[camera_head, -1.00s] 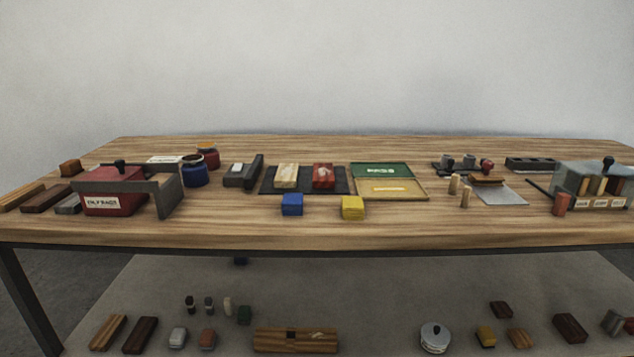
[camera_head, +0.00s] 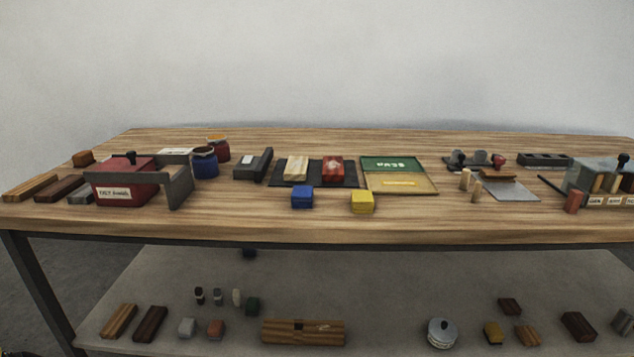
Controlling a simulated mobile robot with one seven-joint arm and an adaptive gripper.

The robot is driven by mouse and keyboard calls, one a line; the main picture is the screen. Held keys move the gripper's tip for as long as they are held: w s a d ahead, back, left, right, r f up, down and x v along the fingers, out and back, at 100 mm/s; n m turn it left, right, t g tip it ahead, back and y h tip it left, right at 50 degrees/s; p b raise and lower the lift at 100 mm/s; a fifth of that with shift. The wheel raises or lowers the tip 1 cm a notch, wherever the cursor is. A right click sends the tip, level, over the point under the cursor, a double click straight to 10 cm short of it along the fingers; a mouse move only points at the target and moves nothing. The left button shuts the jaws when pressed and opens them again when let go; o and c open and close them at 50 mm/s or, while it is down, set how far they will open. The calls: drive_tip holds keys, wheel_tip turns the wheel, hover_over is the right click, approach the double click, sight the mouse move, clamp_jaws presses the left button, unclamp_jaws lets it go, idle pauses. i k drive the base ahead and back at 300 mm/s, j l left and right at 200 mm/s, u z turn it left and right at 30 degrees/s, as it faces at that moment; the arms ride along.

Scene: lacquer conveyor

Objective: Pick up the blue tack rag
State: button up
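A small blue block-shaped thing (camera_head: 302,197), which looks like the blue tack rag, sits on the wooden table (camera_head: 250,222) near its front edge. It lies in front of a dark mat (camera_head: 348,178) and left of a similar yellow block (camera_head: 362,201). Nothing covers it. My gripper is not in view, so its place and state do not show.
A red labelled box (camera_head: 125,180) with a grey bracket stands at the left. A grey holder (camera_head: 600,181) stands at the right. The front strip of the table is mostly clear.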

sight(302, 196)
drive_tip(key=i+l+u, duration=0.1)
drive_tip(key=u, duration=0.3)
drive_tip(key=l+u, duration=0.25)
drive_tip(key=u, duration=0.2)
drive_tip(key=i+l+u, duration=0.1)
drive_tip(key=l+u, duration=0.15)
drive_tip(key=l, duration=0.3)
drive_tip(key=i+l+u, duration=0.1)
drive_tip(key=l+u, duration=0.15)
drive_tip(key=l, duration=0.35)
drive_tip(key=l+u, duration=0.15)
drive_tip(key=l, duration=1.95)
